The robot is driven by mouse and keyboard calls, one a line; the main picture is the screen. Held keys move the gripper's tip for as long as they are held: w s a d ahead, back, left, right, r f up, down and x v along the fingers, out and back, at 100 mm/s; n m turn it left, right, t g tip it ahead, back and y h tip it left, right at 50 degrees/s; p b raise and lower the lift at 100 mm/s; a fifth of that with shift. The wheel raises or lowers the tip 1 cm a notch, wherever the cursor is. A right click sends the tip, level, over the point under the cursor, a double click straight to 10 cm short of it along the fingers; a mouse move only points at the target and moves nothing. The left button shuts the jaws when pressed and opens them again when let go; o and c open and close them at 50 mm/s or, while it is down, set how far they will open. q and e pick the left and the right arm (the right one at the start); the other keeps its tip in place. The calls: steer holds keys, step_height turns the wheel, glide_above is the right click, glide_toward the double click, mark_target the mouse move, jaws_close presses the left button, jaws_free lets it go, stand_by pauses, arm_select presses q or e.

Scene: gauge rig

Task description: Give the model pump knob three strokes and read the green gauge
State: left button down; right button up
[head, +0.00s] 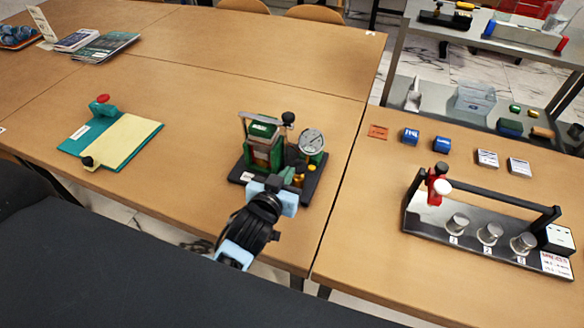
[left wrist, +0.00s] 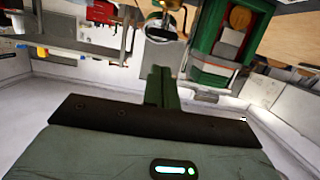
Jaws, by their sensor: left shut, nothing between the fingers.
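The model pump stands on a black base (head: 312,187) near the front edge of the middle table. It has a green and brass body (head: 263,146) with a grey lever across its top, ending in a black pump knob (head: 288,118). The green gauge (head: 311,141) has a round pale dial; its reading is too small to tell. My left gripper (head: 274,183) is shut and empty, at the front of the pump, below the knob in the picture. Contact with the pump is unclear. Its closed fingers (left wrist: 161,85) show in the left wrist view. My right gripper is not in view.
A green board with a yellow sheet (head: 123,141) lies to the left. A metal rig (head: 470,222) with a black bar, red clamp and several weights stands on the right table. Small blue blocks (head: 411,135) lie behind it. Table between board and pump is clear.

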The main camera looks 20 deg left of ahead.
arm_select(q)
steer(key=v, duration=0.5)
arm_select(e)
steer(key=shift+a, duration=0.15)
arm_select(q)
steer(key=shift+w, duration=0.1)
stand_by(0.3)
steer(key=shift+w+d+r, duration=0.1)
steer(key=shift+r, duration=0.6)
steer(key=shift+d+r, duration=0.15)
steer(key=shift+r, duration=0.55)
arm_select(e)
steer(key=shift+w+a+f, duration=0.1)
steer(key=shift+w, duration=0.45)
